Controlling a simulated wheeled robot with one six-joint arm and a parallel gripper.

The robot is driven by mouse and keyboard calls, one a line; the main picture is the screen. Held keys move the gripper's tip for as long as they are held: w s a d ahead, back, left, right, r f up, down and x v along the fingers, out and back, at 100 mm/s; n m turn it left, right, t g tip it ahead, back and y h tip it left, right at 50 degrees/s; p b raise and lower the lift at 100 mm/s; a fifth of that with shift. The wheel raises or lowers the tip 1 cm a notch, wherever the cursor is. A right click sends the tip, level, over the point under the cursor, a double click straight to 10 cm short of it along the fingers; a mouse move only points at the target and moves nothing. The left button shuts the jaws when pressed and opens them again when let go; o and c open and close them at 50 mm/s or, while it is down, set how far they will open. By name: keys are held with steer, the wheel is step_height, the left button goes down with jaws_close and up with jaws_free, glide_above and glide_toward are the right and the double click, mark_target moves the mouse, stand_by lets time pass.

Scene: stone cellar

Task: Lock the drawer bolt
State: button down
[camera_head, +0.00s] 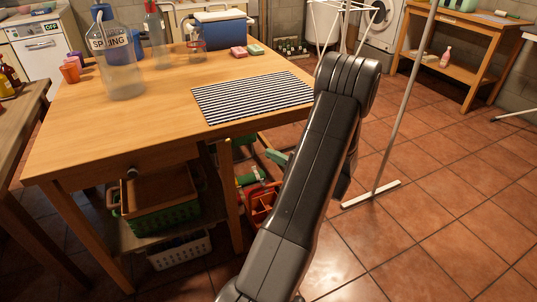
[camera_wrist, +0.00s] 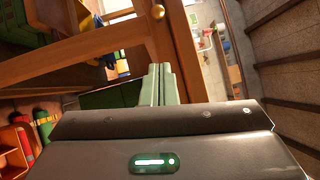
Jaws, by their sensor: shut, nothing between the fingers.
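The wooden table (camera_head: 150,115) has a drawer front (camera_head: 165,159) under its near edge, with a small round knob (camera_head: 131,170). In the tilted wrist view, a brass-coloured knob (camera_wrist: 158,12) shows on a wooden face at the top. I cannot make out the bolt in either view. My gripper (camera_wrist: 157,70) has its pale green fingers together, with nothing between them. It points toward the wooden table parts and appears apart from the knob.
Below the table are a green crate (camera_head: 165,219), a white basket (camera_head: 180,249) and a red toolbox (camera_head: 262,203). A striped mat (camera_head: 250,97), a large bottle (camera_head: 120,70) and a blue cooler (camera_head: 221,30) are on top. A white-footed pole (camera_head: 402,110) stands right; tiled floor there is free.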

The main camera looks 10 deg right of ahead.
steer(key=w+a+r, duration=0.1)
steer(key=w+a, duration=0.3)
steer(key=a, duration=0.5)
steer(key=shift+a+r, duration=0.35)
steer(key=shift+r, duration=0.05)
steer(key=shift+w, duration=0.1)
steer(key=a+b, duration=0.1)
steer(key=s+a+b, duration=0.1)
steer(key=a, duration=0.1)
steer(key=shift+a, duration=0.15)
steer(key=w+d+b+v, duration=0.1)
steer(key=w+v, duration=0.1)
steer(key=v, duration=1.1)
steer(key=shift+d+f, duration=0.2)
steer(key=shift+d, duration=0.2)
